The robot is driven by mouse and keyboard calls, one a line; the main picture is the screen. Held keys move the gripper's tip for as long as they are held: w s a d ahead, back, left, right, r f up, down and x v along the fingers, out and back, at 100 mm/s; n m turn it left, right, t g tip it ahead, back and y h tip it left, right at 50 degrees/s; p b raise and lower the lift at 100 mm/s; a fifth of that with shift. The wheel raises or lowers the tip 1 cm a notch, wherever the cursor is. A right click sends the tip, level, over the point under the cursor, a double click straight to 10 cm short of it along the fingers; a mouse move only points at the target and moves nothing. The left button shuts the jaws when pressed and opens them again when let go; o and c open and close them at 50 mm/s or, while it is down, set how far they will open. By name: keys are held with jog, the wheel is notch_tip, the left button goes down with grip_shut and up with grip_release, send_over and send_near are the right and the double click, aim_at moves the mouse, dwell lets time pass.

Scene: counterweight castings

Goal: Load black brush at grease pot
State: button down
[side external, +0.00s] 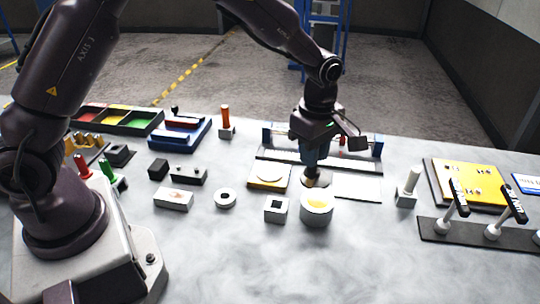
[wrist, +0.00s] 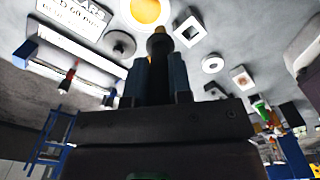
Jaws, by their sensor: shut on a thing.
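My gripper (side external: 312,158) is shut on the black brush, held upright with its tip down above the table. In the wrist view the black brush (wrist: 160,44) shows between the fingers, with a tan tip; most of its handle is hidden by the gripper. The grease pot (side external: 317,210) is a round white pot with yellow grease inside. It stands just in front of my gripper in the side view, and the brush is behind it, apart from it. The grease pot also shows at the top of the wrist view (wrist: 146,11), beyond the brush tip.
A dark ring (wrist: 120,45) lies close to the pot. A white square block with a hole (side external: 276,210) and a white ring (side external: 225,198) lie left of it. The front table is clear.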

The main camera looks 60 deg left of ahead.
jog(key=shift+w+d+f, duration=0.1)
jog(key=shift+w+f, duration=0.25)
jog(key=shift+f, duration=0.35)
jog(key=shift+w+d+f, duration=0.15)
jog(key=shift+w+f, duration=0.25)
jog(key=shift+f, duration=0.35)
jog(key=shift+w+d+f, duration=0.1)
jog(key=shift+w+f, duration=0.25)
jog(key=shift+f, duration=0.35)
jog(key=shift+f, duration=0.6)
dwell(0.8)
notch_tip(320, 180, up, 7)
dwell(0.9)
dwell(0.5)
